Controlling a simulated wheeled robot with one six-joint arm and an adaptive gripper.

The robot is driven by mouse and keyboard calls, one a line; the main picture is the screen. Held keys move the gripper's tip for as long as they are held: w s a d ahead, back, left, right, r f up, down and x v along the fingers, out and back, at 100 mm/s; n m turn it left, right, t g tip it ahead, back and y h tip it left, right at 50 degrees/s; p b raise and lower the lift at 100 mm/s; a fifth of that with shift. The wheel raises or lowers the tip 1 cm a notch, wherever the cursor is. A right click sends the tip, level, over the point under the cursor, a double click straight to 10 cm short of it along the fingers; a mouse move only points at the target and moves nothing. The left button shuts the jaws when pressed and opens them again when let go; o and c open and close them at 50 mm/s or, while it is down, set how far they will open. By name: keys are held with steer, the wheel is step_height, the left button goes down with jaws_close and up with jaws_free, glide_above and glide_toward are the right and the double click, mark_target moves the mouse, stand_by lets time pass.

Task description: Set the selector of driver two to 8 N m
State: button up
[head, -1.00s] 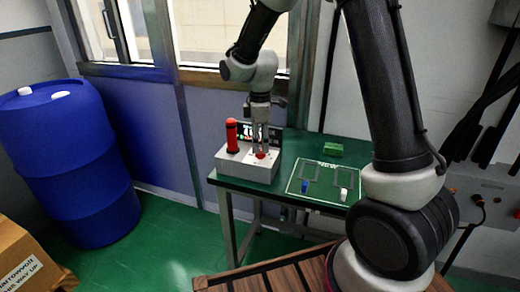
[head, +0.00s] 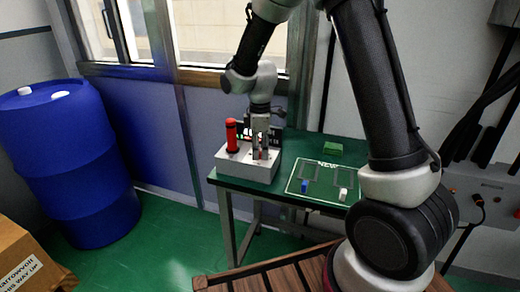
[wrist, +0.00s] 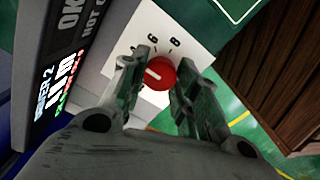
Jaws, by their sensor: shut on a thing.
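The red selector knob (wrist: 158,73) with a white pointer line sits on the white top of the driver box (head: 236,165). Printed numerals show beside it in the wrist view, turned and hard to read. My gripper (wrist: 160,84) has one finger on each side of the knob and is shut on it. In the head view my gripper (head: 262,155) points down at the box and mostly hides the knob. A dark display (wrist: 58,75) marked "DRIVER 2" stands beside the knob; its reading is partly cut off.
A red upright cylinder (head: 231,136) stands on the box, left of my gripper. On the green table (head: 290,143) are a green block (head: 332,148), a blue piece (head: 305,187) and a white piece (head: 343,194). A blue barrel (head: 75,160) stands at left.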

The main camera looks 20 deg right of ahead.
steer(key=m, duration=0.7)
steer(key=shift+m, duration=0.3)
steer(key=m, duration=0.4)
steer(key=shift+m, duration=2)
steer(key=o, duration=1)
